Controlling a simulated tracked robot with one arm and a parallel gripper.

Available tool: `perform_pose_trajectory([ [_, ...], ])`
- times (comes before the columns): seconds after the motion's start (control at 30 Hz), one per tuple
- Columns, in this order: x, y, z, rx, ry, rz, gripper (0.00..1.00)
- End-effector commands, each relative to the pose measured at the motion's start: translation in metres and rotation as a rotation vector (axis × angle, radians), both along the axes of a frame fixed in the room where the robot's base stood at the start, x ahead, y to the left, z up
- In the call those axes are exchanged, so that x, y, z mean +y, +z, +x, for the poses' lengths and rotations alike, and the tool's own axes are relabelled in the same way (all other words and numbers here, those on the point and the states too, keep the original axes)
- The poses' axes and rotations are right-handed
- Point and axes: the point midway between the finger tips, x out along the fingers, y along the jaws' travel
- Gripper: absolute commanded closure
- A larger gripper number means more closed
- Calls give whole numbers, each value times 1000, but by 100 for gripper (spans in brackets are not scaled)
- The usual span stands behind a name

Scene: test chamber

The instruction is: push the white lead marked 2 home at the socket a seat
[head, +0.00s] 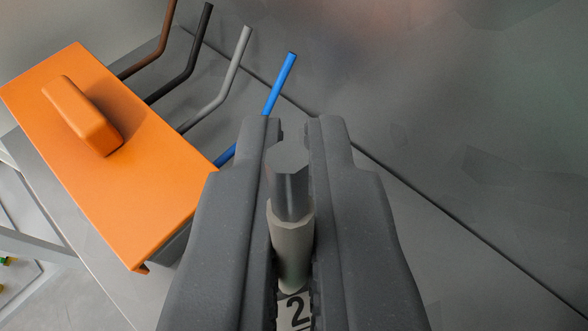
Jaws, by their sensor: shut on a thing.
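My gripper (293,165) is in the lower middle of the head view, its two dark grey jaws shut on the white lead (291,245). The lead has a pale sleeve with a grey metal tip (290,188) pointing up the picture, away from the camera. A white tag with a black 2 (294,310) shows on it at the bottom edge, between the jaws. The tip is between the fingertips. I cannot make out the socket a seat, and I cannot tell whether the tip touches anything beyond.
An orange box (130,170) with a raised orange handle (82,115) stands on a grey surface at left. Brown (152,50), black (185,65), grey (225,85) and blue (280,82) bent leads stick out behind it. Grey panels with a dark seam (430,200) fill the right.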

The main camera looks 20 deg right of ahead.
Motion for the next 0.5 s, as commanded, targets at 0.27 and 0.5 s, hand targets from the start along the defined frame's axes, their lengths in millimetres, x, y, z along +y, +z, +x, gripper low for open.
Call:
perform_pose_trajectory([
  [0.27,0,-2,0,0,0,0,69],
  [0.5,0,-2,0,1,0,0,69],
])
